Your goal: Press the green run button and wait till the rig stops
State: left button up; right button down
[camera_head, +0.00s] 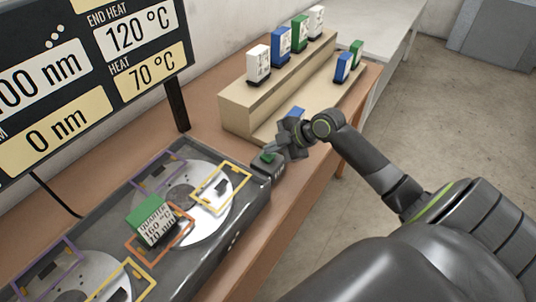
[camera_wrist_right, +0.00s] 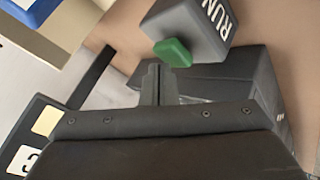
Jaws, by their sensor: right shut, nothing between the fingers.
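The green run button (camera_head: 267,157) sits on a small dark box at the right end of the rig. In the right wrist view the green button (camera_wrist_right: 173,52) stands out from the grey box marked RUN (camera_wrist_right: 197,22). My right gripper (camera_head: 276,152) is shut and empty, its tips close by the button; I cannot tell whether they touch it. The shut fingers also show in the right wrist view (camera_wrist_right: 154,72). The rig (camera_head: 235,228) is a dark case with round silver discs. A green-topped block marked QUARTER (camera_head: 157,224) stands on one disc inside an orange frame. My left gripper is not in view.
A stepped wooden rack (camera_head: 240,108) behind holds white, blue and green blocks. A sign board (camera_head: 150,50) on a post shows heat and nm values. The brown table's right edge runs beneath my right arm, with open floor beyond.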

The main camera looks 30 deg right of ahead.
aim_at(272, 155)
jog(key=shift+f+b, duration=0.45)
jog(key=shift+f, duration=0.1)
dwell(0.6)
jog(key=shift+r+p, duration=0.8)
jog(key=shift+r, duration=0.25)
notch_tip(272, 155, up, 5)
jog(key=p, duration=0.4)
dwell(0.6)
